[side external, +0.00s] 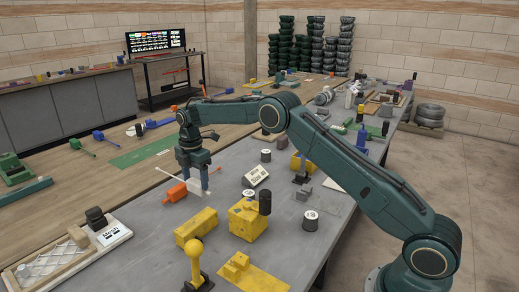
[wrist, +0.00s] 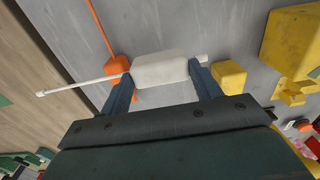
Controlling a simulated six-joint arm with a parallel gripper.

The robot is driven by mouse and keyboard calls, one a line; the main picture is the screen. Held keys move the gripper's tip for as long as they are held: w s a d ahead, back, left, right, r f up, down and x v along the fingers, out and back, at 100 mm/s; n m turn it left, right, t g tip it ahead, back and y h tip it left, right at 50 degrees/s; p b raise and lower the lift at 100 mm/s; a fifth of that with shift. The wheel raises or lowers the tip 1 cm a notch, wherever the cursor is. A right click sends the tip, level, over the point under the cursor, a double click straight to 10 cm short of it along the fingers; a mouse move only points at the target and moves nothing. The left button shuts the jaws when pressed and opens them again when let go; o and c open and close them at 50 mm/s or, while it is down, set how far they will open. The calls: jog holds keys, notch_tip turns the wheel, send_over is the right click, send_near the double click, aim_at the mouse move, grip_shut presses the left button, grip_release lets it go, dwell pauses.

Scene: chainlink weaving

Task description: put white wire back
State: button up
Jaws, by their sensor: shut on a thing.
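The white wire (wrist: 163,70) has a thick pale block in its middle and thin rod ends sticking out both sides. My gripper (wrist: 160,74) is shut on that block, with one blue finger at each end of it in the wrist view. The longer rod end points left, to a small knob. In the side external view my gripper (side external: 194,186) is low over the grey table's left part, and a pale bit of the white wire (side external: 204,180) shows at its fingers. The wire looks held above the table, but the exact gap is unclear.
An orange block with a thin rod (side external: 175,193) lies close left of my gripper. Yellow blocks (side external: 196,226) and (side external: 248,219) stand in front, with a white labelled box (side external: 256,175) to the right. Grey tabletop between is partly clear.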

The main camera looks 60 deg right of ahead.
aim_at(196, 181)
jog(key=shift+f, duration=0.5)
jog(key=o, duration=1.1)
jog(key=shift+c, duration=0.2)
jog(key=shift+r, duration=0.1)
notch_tip(196, 181, up, 13)
dwell(0.4)
